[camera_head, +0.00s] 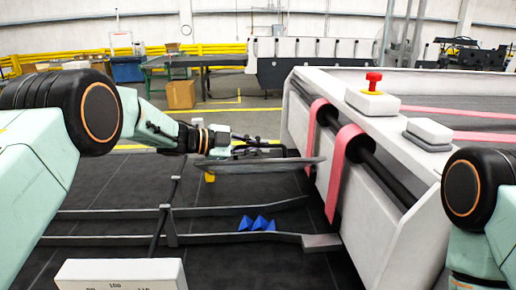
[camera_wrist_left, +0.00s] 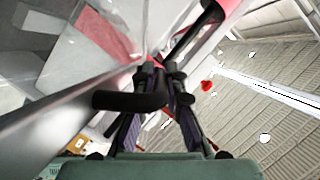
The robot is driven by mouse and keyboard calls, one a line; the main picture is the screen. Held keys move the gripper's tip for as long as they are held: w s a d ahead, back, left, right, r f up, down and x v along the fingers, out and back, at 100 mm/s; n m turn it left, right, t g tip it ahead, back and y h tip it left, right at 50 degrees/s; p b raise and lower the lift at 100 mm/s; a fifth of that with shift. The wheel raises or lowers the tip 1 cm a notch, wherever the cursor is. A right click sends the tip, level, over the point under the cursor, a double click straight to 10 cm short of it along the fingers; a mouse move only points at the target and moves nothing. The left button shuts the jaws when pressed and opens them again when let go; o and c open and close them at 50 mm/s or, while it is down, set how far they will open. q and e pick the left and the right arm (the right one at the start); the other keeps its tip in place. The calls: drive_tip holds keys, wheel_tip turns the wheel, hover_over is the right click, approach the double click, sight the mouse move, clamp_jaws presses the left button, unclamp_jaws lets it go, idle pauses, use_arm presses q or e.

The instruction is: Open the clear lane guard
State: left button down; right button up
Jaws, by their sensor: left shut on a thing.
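The clear lane guard (camera_head: 262,164) shows in the head view as a thin see-through panel with a grey edge, seen nearly edge-on and roughly level above the dark lane, beside the white machine. In the left wrist view the guard's clear sheet (camera_wrist_left: 95,50) fills the upper left. My left gripper (camera_head: 262,147) is at the guard's far side. It is shut on the guard's black handle (camera_wrist_left: 130,101), which crosses between the fingers in the wrist view. The exact grip is partly hidden by the fingers. My right gripper is not in view.
Blue folded pieces (camera_head: 257,224) lie on the lane below the guard, between grey rails (camera_head: 110,213). The white machine (camera_head: 375,215) with pink belts (camera_head: 342,170) and a red button (camera_head: 374,78) stands at right. A white box (camera_head: 120,274) is at the front.

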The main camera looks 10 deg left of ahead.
use_arm(q)
drive_tip(key=shift+a+r, duration=0.1)
drive_tip(key=c, duration=1.4)
unclamp_jaws()
drive_tip(key=shift+w, duration=0.15)
drive_tip(key=shift+s+a, duration=0.1)
drive_tip(key=shift+s, duration=0.1)
drive_tip(key=v, duration=1.1)
drive_tip(key=shift+a, duration=0.25)
drive_tip(key=shift+c, duration=0.2)
